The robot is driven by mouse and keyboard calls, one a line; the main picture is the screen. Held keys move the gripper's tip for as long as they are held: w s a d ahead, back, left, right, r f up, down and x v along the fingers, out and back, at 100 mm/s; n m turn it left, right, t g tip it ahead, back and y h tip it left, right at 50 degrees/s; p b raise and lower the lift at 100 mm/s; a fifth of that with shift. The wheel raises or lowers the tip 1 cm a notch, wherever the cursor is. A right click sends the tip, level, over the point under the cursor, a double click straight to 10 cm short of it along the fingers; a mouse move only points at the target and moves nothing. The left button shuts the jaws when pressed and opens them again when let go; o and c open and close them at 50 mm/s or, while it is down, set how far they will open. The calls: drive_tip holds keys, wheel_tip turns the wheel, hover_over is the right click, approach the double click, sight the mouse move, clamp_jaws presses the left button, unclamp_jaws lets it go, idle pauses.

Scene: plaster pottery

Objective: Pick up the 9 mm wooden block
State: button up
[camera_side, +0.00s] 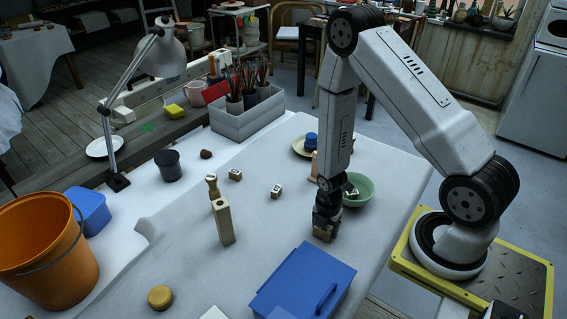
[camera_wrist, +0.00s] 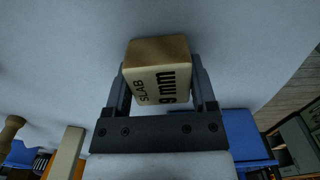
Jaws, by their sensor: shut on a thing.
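The 9 mm wooden block (camera_wrist: 158,72) is between the two fingers of my gripper (camera_wrist: 160,85) in the wrist view. Its pale face reads "SLAB 9 mm" and its top side is brown wood. My gripper is shut on it, with a finger against each side. In the side view, my gripper (camera_side: 325,225) points down over the white table, and the block (camera_side: 322,233) shows at its fingertips. Whether the block touches the table cannot be told.
A blue box (camera_side: 290,280) stands close in front of my gripper. A green bowl (camera_side: 358,188) is just behind it. A tall wooden block (camera_side: 222,222) stands to the left, with two small marked blocks (camera_side: 276,191) (camera_side: 235,174) beyond. The table between is clear.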

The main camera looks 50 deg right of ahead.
drive_tip(key=shift+r, duration=0.15)
drive_tip(key=shift+r, duration=4.85)
